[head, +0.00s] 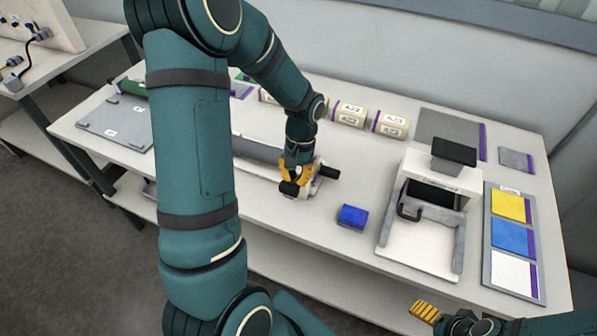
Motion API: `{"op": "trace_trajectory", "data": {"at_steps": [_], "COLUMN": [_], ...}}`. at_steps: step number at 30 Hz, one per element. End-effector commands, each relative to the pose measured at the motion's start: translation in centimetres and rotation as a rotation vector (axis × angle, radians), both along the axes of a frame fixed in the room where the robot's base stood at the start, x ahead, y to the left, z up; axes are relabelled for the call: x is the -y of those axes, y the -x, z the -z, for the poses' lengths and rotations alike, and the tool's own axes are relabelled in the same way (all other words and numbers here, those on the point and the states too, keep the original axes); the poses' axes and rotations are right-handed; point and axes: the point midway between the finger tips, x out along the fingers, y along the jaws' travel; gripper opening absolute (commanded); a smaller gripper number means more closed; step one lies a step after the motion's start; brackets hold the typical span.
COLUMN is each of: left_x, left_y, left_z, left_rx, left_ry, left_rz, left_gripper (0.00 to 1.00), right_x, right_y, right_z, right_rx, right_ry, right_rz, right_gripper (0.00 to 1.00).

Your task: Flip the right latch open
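A long grey roll (256,149) lies across the middle of the table, partly hidden behind my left arm. At its right end is a pale bracket (318,187) with dark stubs (330,172) sticking out; the right latch cannot be made out clearly there. My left gripper (298,180), with yellow fingers, is down at this bracket, over or touching it. The fingers and arm hide much of the bracket, and I cannot tell how far they are apart. My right gripper (425,311) is at the bottom right edge, away from the bracket, its yellow fingers partly in view.
A blue block (352,217) lies right of the bracket. A white press-like device (426,238) with a black top stands further right, beside a tray (487,240) of yellow, blue and white sheets. Several labelled rolls (390,124) line the back. A grey plate (115,123) lies left.

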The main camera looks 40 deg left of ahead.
Motion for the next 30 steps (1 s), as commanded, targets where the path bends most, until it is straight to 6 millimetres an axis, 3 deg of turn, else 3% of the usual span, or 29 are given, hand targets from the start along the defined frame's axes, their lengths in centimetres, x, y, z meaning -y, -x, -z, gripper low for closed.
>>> {"op": "trace_trajectory", "data": {"at_steps": [8,13,24,30], "left_x": [0.1,-0.1,-0.6,-0.7], "left_y": [0.3,-0.1,-1.9,-2.5], "left_z": [0.0,-1.1,-8.0,-10.6], "left_rx": [-0.01,-0.007,-0.007,-0.01], "left_ry": [0.003,0.001,0.001,0.003], "left_rz": [0.0,0.0,0.0,0.0], "left_gripper": [0.0,0.0,0.0,0.0], "right_x": [0.0,0.0,0.0,0.0], "right_y": [-0.1,-0.1,-0.1,-0.1], "right_z": [0.0,0.0,0.0,0.0], "right_rx": [0.001,0.001,0.001,0.001], "right_ry": [0.0,0.0,0.0,0.0], "right_rz": [-0.001,-0.001,0.0,0.0], "right_gripper": [0.82,0.82,0.82,0.82]}}
